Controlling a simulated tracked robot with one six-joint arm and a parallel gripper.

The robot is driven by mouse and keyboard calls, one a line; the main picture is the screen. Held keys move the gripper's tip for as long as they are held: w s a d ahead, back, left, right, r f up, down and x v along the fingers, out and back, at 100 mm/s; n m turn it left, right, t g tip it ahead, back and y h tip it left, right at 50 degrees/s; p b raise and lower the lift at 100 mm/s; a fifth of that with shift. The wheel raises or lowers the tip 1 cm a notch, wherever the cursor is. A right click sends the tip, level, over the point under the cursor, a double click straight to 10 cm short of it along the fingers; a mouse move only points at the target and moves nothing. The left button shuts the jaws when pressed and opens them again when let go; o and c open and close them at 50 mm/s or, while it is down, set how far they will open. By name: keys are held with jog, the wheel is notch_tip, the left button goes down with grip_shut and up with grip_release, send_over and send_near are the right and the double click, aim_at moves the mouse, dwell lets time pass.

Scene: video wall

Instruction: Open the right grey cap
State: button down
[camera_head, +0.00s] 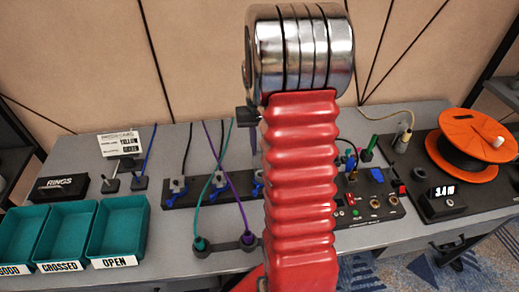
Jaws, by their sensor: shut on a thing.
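My red ribbed arm with its chrome joint fills the middle of the view. It hides a strip of the bench behind it. My gripper's fingers do not show, and a small dark part beside the arm may belong to my wrist. I cannot pick out the right grey cap for certain, and it may be behind my arm. A grey fixture (224,247) with round grey fittings stands on the bench left of my arm. A teal cable and a purple cable cross above it and end at these fittings.
Teal bins (118,232) labelled GOOD, CROSSED and OPEN stand at the left, with a black RINGS box (59,188) behind. A dark strip (182,202) holds blue connectors. A control panel (385,215) and an orange reel (478,135) stand right of my arm.

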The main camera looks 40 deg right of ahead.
jog(key=shift+w+d+f+g+y, duration=0.1)
jog(key=shift+w+d+g+y, duration=0.15)
jog(key=shift+w+g+y, duration=0.25)
dwell(0.3)
jog(key=c, duration=1.6)
grip_release()
jog(key=shift+c, duration=0.2)
jog(key=v, duration=1.3)
jog(key=shift+w+r, duration=0.15)
jog(key=shift+r, duration=0.15)
